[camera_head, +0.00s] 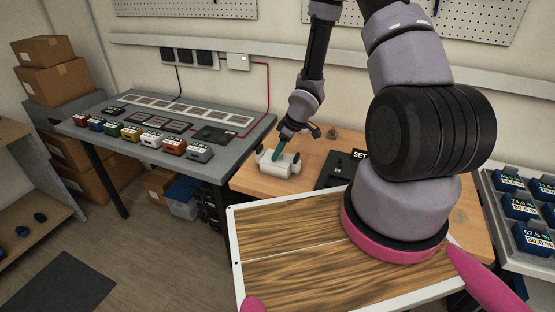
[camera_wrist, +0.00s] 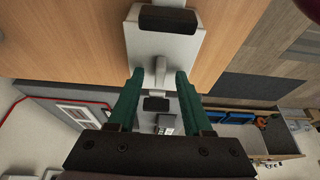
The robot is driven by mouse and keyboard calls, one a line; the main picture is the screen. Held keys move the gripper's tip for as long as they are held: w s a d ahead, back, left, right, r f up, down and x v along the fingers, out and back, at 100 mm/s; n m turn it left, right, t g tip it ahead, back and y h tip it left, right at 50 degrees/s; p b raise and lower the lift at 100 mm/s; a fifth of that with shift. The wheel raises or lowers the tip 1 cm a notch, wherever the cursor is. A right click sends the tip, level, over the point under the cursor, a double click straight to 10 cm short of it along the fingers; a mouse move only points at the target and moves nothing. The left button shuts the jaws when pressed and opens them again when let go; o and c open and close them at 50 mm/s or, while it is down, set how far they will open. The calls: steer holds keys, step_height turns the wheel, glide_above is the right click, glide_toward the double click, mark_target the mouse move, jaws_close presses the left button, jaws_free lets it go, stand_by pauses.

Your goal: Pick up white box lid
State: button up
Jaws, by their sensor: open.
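The white box lid (camera_head: 278,168) lies on the wooden table just below my gripper (camera_head: 277,154). It has dark ends. In the wrist view the white lid (camera_wrist: 185,45) shows an upright grip in its middle and black blocks near its top and bottom. My gripper (camera_wrist: 158,74) is open, its two teal fingers on either side of the grip with gaps visible. I cannot tell whether the fingertips touch the lid. Part of the lid is hidden behind the fingers in the head view.
A black "SET" device (camera_head: 334,172) stands right of the lid on the wooden table (camera_head: 315,148). A grey bench (camera_head: 253,127) with several coloured boxes is at left. A shelf with blue bins (camera_head: 520,207) is at right. Floor at lower left is mostly free.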

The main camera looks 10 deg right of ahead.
jaws_close()
